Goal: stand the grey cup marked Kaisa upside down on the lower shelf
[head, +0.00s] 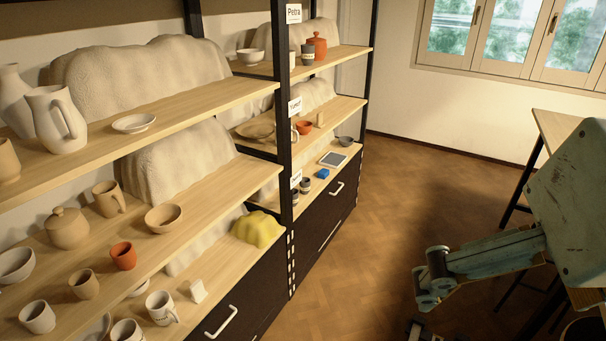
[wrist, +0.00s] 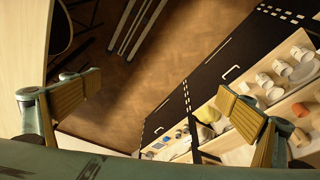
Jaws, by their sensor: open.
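My gripper (wrist: 160,88) is open and empty, its two tan-padded fingers wide apart over the floor in the wrist view; in the head view its end is cut off at the bottom edge. A small grey cup (head: 307,57) with a pale label stands on the top shelf of the right bay. Small dark-and-pale cups (head: 305,185) stand on the lowest shelf there. A pale mug (head: 160,307) with dark lettering stands on the left bay's lower shelf (head: 205,225). I cannot read Kaisa on any cup. My gripper touches none of them.
Crowded shelves of pitchers, bowls and cups fill the left. A red lidded jar (head: 316,46) stands beside the small grey cup. A yellow lump (head: 256,229) and black drawers (head: 325,225) are nearby.

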